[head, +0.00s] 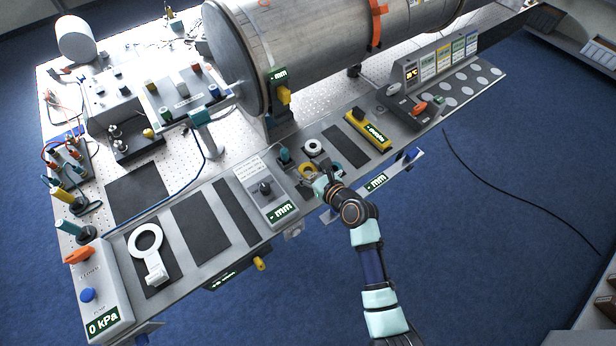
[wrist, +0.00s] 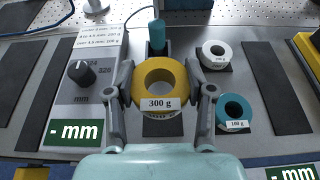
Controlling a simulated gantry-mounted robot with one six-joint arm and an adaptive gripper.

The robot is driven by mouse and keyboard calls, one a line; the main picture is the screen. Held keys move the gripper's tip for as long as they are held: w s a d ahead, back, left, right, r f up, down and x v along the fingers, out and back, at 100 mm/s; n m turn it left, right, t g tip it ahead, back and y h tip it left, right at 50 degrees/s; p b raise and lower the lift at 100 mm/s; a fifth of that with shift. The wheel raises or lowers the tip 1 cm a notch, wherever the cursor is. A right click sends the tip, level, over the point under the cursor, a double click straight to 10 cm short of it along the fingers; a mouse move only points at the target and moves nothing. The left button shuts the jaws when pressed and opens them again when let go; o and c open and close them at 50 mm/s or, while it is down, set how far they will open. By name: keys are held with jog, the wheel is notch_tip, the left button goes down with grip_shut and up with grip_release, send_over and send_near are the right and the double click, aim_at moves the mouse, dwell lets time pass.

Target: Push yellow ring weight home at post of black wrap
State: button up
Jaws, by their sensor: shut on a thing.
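The yellow ring weight (wrist: 159,84), labelled 300 g, is between the fingers of my gripper (wrist: 161,92) in the wrist view. The fingers are shut on its left and right sides, and its hole faces up towards the camera. A dark pad shows beneath it; I cannot tell how far the ring is above it. In the head view my gripper (head: 318,180) is at the bench's front edge, just right of the grey mm box, and partly hides the ring. I cannot make out the post of the black wrap for sure in either view.
A white ring weight (wrist: 216,55) and a teal ring weight (wrist: 233,113) sit to the right. A teal-handled tool (wrist: 157,36) stands behind the yellow ring. The mm box (wrist: 90,85) is close on the left. The large metal pipe (head: 320,50) lies behind the bench front.

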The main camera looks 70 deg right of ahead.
notch_tip(320, 180, up, 11)
jog(key=p, duration=0.2)
